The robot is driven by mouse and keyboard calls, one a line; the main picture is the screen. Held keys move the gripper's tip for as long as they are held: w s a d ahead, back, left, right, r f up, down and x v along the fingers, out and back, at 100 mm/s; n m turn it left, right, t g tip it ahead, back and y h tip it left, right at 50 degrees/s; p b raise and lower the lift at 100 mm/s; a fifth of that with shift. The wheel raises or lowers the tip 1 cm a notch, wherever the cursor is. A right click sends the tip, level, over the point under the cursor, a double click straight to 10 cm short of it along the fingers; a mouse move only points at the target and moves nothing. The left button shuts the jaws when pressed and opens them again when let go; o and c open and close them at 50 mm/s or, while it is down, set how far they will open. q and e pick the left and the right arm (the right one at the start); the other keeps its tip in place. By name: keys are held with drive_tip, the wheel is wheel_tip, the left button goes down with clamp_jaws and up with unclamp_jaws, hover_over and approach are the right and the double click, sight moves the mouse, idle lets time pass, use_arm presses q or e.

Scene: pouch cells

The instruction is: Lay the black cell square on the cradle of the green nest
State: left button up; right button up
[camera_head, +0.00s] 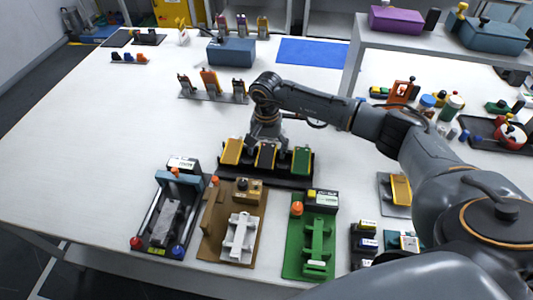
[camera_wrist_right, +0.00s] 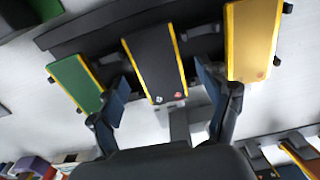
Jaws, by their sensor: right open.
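The black cell (camera_head: 266,157) with yellow edges leans in the middle of a dark rack (camera_head: 262,178), between a gold cell (camera_head: 231,151) and a green cell (camera_head: 301,161). My right gripper (camera_head: 267,144) is over the rack at the black cell. In the right wrist view, its open fingers (camera_wrist_right: 163,80) stand either side of the black cell (camera_wrist_right: 152,58), with gaps showing. The green nest (camera_head: 293,252) stands in front of the rack, toward the right. Its green cradle (camera_head: 317,236) looks empty. My left gripper is not in view.
A brown nest (camera_head: 216,240) with a white cradle and a dark nest (camera_head: 158,225) with a grey cradle stand left of the green nest. Small labelled boxes (camera_head: 365,243) lie to its right. A stand with several upright pieces (camera_head: 210,85) is behind. The table's left side is clear.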

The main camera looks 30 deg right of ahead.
drive_tip(key=c, duration=1.2)
drive_tip(key=shift+o, duration=0.2)
drive_tip(key=shift+r, duration=0.1)
